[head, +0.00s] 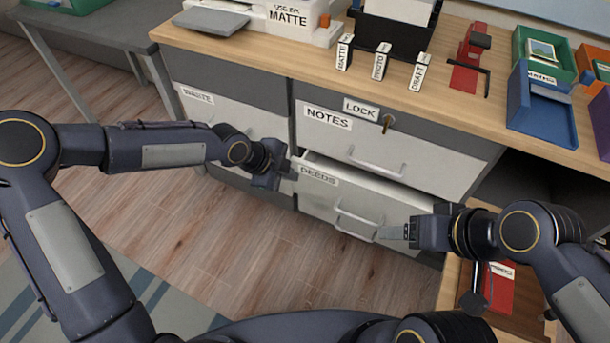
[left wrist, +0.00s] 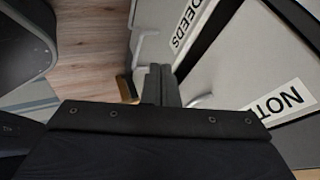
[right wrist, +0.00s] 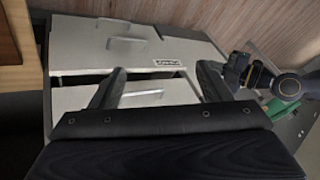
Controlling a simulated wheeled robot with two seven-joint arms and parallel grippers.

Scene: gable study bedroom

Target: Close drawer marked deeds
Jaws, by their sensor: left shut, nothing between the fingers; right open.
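The drawer marked deeds (head: 325,193) is the lower pale drawer below the notes drawer, and it stands partly open. Its front sticks out, with a gap along its top edge. Its bar handle (head: 358,216) is on the front. My left gripper (head: 285,170) is shut and empty near the drawer's upper left corner; whether it touches is unclear. The left wrist view shows its closed fingers (left wrist: 161,82) beside the DEEDS label (left wrist: 185,22). My right gripper (head: 388,232) is near the handle's right end. In the right wrist view its fingers (right wrist: 162,85) are apart, with the deeds drawer (right wrist: 110,42) beyond them.
The notes drawer (head: 400,160) above appears shut, with a key in the lock (head: 388,122). A drawer marked waste (head: 225,115) is on the left. A wooden unit with a red item (head: 500,290) stands below my right arm. The floor (head: 240,240) in front is clear.

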